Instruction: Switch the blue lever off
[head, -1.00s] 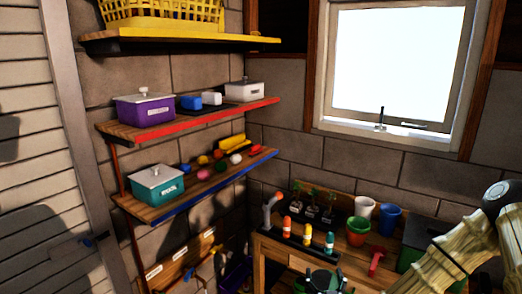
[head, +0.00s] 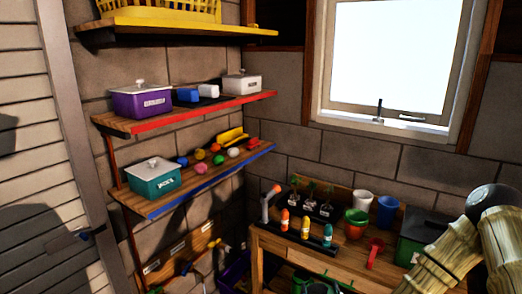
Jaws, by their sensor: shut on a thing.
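I cannot make out a blue lever for certain. A grey upright piece with an orange tip (head: 270,202) stands at the left end of the wooden table. My arm, in a tan sleeve, enters at the lower right, and its end is out of the picture. My gripper and anything in it are not in view.
The wooden table (head: 283,249) holds colored bottles, several cups, a red scoop (head: 375,252) and a dark green box (head: 410,243). Shelves on the left hold a purple box (head: 140,101), a teal box (head: 152,180) and balls. A window (head: 390,55) is above the table.

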